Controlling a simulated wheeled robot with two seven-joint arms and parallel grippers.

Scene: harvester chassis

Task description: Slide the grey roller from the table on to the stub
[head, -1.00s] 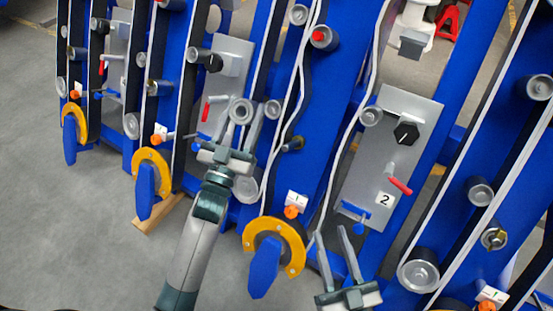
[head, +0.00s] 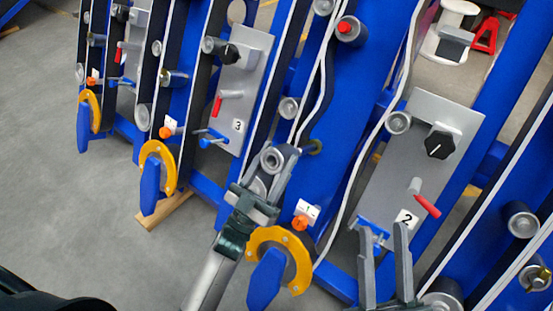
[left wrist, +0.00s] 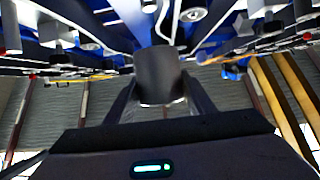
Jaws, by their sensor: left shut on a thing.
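My left gripper (head: 265,185) is shut on the grey roller (head: 271,159), a short cylinder with a hole in its end. The roller is held clear of the floor, in front of the dark belt strip. In the left wrist view the roller (left wrist: 158,75) sits between the two fingers. A small olive-brown stub (head: 315,147) shows just right of the roller on the blue frame. There is a small gap between them in the picture; their depth apart cannot be told. My right gripper (head: 383,250) is open and empty at the lower right.
Blue slanted frames carry belts and other grey rollers (head: 289,108). A yellow ring guard (head: 280,245) is below my left gripper. Grey plate 2 (head: 420,160), with a black knob and red handle, stands right. Open grey floor (head: 80,220) lies left.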

